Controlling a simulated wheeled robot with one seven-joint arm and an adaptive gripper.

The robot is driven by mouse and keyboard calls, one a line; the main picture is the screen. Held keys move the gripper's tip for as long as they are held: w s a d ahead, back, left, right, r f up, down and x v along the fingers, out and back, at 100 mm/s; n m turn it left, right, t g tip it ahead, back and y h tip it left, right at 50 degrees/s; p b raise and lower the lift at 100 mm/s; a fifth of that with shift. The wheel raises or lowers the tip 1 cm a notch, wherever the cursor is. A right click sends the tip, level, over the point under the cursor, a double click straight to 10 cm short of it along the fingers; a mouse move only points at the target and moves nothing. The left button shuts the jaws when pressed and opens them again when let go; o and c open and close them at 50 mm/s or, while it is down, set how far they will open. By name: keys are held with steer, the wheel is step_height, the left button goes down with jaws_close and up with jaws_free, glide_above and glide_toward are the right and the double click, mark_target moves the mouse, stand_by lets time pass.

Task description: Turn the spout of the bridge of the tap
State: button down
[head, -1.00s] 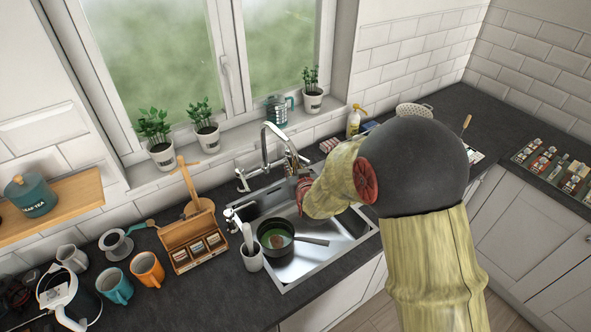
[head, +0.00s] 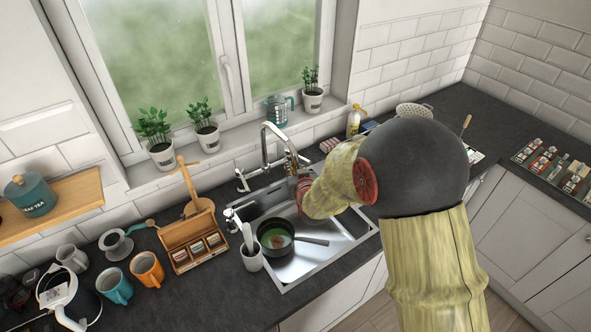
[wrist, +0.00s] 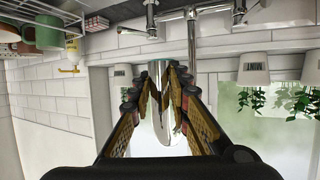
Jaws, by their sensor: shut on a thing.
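The chrome bridge tap stands behind the sink, with its tall curved spout (head: 266,136) arching forward in the head view. In the wrist view, which looks upside down, the spout's upright pipe (wrist: 191,45) runs down the picture. My gripper (wrist: 166,78) is shut on the spout, with a shiny curved part of it showing between the fingers. In the head view my gripper (head: 297,168) is at the front end of the spout, partly covered by my arm.
A dark pot (head: 275,237) with a handle sits in the steel sink (head: 330,248) below the gripper. A white utensil holder (head: 250,257) stands at the sink's left edge. Potted plants (head: 204,128) and a glass press (head: 277,109) line the window sill behind the tap.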

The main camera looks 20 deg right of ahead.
steer(key=a+b, duration=0.1)
steer(key=a, duration=0.8)
steer(key=shift+s, duration=0.4)
steer(key=c, duration=2.2)
jaws_free()
steer(key=shift+f, duration=0.1)
steer(key=o, duration=0.3)
steer(key=shift+s, duration=0.2)
steer(key=shift+o, duration=1.2)
steer(key=shift+w, duration=0.15)
steer(key=d+v, duration=0.1)
steer(key=v, duration=1.1)
steer(key=shift+a, duration=0.4)
